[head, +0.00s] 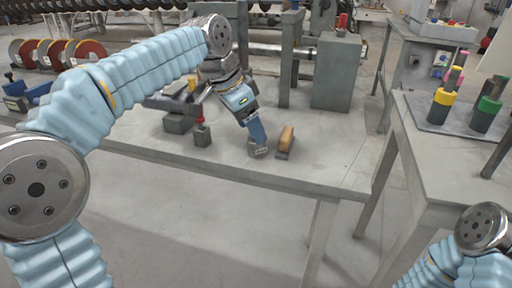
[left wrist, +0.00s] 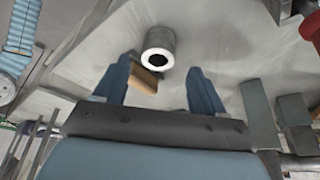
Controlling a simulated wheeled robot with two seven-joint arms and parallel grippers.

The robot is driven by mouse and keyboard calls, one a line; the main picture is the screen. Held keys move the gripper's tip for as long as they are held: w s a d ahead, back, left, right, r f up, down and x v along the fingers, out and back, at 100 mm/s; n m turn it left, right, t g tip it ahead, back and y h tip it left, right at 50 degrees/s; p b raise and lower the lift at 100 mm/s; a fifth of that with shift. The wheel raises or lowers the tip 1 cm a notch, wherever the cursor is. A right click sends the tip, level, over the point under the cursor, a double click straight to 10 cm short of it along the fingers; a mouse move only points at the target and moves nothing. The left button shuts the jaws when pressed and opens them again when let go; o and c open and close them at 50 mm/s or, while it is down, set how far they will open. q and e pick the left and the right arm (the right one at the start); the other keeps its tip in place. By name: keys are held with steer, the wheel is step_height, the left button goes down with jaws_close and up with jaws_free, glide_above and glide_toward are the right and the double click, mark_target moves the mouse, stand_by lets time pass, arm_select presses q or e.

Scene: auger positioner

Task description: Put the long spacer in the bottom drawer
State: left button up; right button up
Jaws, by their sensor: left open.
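A short grey cylinder with a pale ring-shaped end and a dark hole, which looks like the spacer, stands on the table near its front edge; it shows in the left wrist view (left wrist: 160,47) and partly in the head view (head: 258,151). My left gripper (head: 257,136) points down at it. In the left wrist view the blue fingers (left wrist: 160,84) are apart, with the cylinder just beyond the fingertips and nothing gripped. I cannot make out a drawer in either view. My right gripper is out of view; only part of my right arm shows at lower right.
A wooden-handled brush (head: 286,139) lies close to the right of the left gripper. A red-topped clamp-like part (head: 200,132) stands to its left. A grey block (head: 337,75) and posts stand behind. A side table (head: 450,165) holds yellow and green banded cylinders. The table's front right is clear.

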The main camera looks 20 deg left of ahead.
arm_select(q)
steer(key=x, duration=0.4)
steer(key=shift+d+f, duration=0.15)
steer(key=shift+f, duration=0.25)
steer(key=shift+c, duration=0.4)
jaws_close()
